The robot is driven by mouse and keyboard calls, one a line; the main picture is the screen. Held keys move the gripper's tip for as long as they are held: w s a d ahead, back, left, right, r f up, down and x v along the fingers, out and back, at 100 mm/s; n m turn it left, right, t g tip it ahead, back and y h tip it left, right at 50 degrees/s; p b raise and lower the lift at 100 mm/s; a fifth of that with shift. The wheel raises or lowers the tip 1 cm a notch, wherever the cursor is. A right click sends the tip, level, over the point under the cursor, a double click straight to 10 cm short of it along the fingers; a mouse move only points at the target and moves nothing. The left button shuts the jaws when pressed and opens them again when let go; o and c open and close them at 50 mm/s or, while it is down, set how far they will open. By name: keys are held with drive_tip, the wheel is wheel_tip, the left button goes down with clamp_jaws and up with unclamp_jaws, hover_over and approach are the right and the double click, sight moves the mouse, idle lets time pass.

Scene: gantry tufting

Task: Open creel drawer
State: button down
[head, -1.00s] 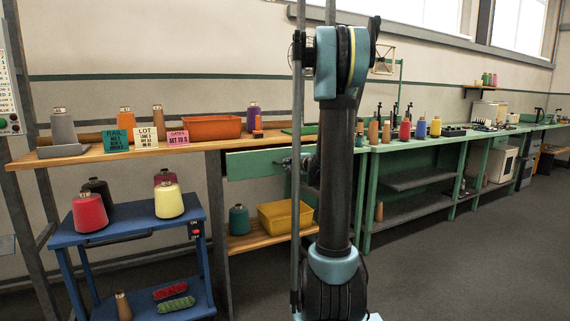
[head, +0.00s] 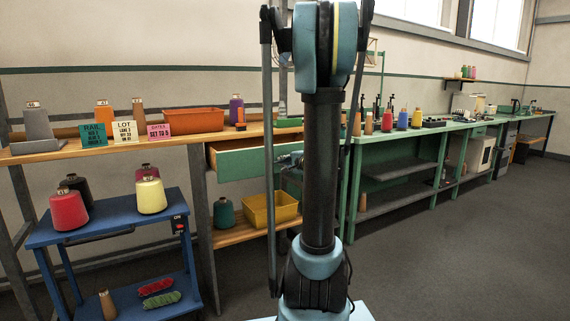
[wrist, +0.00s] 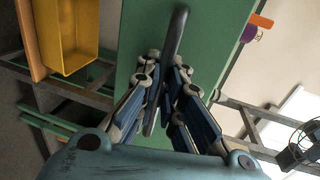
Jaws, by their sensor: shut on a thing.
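The creel drawer (head: 245,163) has a green front and sits under the wooden bench top in the head view. It stands partly open, with its wooden side showing at the left. My gripper (head: 291,160) is at the right part of the drawer front, partly hidden behind my arm. In the wrist view the green drawer front (wrist: 140,45) fills the middle, with a dark bar handle (wrist: 177,32) on it. My gripper (wrist: 166,85) has its fingers closed around this handle.
A yellow bin (head: 271,210) and a teal cone (head: 224,212) stand on the shelf below the drawer. A blue cart (head: 110,216) with yarn cones stands at the left. Cones, cards and an orange tray (head: 193,121) are on the bench. Floor at the right is clear.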

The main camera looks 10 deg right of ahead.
drive_tip(key=c, duration=1.7)
unclamp_jaws()
drive_tip(key=v, duration=1.1)
drive_tip(key=shift+s, duration=0.4)
drive_tip(key=shift+d, duration=0.1)
